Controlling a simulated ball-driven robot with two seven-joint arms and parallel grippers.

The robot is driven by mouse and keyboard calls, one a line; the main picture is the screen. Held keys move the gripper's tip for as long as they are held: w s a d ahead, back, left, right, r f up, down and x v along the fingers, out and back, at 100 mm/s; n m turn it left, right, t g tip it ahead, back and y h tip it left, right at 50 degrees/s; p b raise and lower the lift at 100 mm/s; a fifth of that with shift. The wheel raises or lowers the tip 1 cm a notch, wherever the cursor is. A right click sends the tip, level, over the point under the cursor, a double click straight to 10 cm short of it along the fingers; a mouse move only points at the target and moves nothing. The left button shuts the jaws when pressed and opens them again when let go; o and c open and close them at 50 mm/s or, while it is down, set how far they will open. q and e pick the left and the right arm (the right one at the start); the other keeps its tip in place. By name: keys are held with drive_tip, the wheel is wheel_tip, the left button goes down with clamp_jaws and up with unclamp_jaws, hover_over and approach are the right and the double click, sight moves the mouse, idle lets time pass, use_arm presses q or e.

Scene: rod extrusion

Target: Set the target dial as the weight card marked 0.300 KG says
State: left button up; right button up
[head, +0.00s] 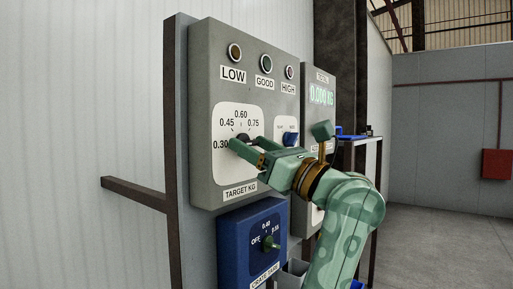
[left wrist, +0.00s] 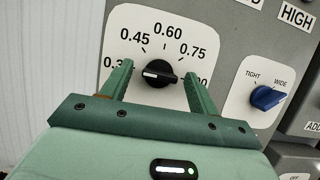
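The target dial is a black knob (left wrist: 158,73) on a white scale plate (head: 253,122) labelled TARGET KG, on a grey panel. Its white mark points left, close to the partly hidden 0.30 figure; 0.45, 0.60 and 0.75 read clearly. My left gripper (head: 242,143) is at the dial. In the left wrist view its two green fingers (left wrist: 158,80) are open, one on each side of the knob, with a gap visible on both sides. The right end of the scale is partly covered by a finger. My right gripper and the weight card are not seen.
A blue TIGHT/WIDE knob (left wrist: 266,97) sits right of the dial. LOW, GOOD and HIGH lamps (head: 265,63) are above. A display (head: 321,95) reads 0.000 KG. A blue crate tare box (head: 237,246) with a green knob is below. A brown rail (head: 135,193) is at left.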

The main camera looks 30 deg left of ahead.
use_arm(q)
drive_tip(key=b+v, duration=0.3)
drive_tip(key=v, duration=1.3)
drive_tip(key=shift+d, duration=0.15)
drive_tip(key=shift+f, duration=0.15)
